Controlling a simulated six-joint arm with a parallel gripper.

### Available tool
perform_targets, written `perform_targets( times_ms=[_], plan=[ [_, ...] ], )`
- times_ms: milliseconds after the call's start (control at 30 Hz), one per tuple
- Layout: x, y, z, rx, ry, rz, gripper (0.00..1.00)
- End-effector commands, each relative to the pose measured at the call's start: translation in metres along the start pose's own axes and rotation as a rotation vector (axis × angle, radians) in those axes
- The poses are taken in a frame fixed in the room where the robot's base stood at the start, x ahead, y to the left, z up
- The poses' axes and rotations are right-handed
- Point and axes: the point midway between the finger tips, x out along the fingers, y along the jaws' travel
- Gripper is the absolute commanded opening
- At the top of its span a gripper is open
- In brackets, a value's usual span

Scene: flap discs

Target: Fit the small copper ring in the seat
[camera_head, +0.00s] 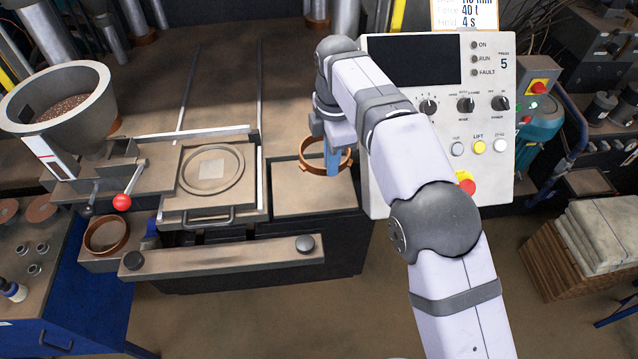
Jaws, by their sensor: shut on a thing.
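My gripper (332,170) has blue fingers and is shut on the rim of a copper ring (303,158). It holds the ring above the bare brown block top right of the press plate, and the fingers hide part of the ring. The round seat (238,182) is a circular groove in the metal plate left of my gripper, with a pale square inside it. A second copper-coloured ring (88,237) sits in a small holder at the lower left. I cannot tell from this view which ring is smaller.
A hopper of granules (100,112) and a red-knobbed lever (122,202) stand left of the plate. A bar with dark knobs (220,259) crosses the front. A control panel (440,75) stands behind my arm. The brown surface (225,90) behind the plate has free room.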

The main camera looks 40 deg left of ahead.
Motion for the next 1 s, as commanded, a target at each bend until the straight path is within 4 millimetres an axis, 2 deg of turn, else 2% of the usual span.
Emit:
perform_targets(
  times_ms=[400,733,1000],
  plan=[
    [0.048,-0.001,0.0,-0.001,0.0,0.002,0.0],
    [0.06,-0.002,0.0,-0.001,0.0,0.001,0.0],
    [0.087,-0.002,0.0,-0.001,0.0,0.001,0.0]
  ],
)
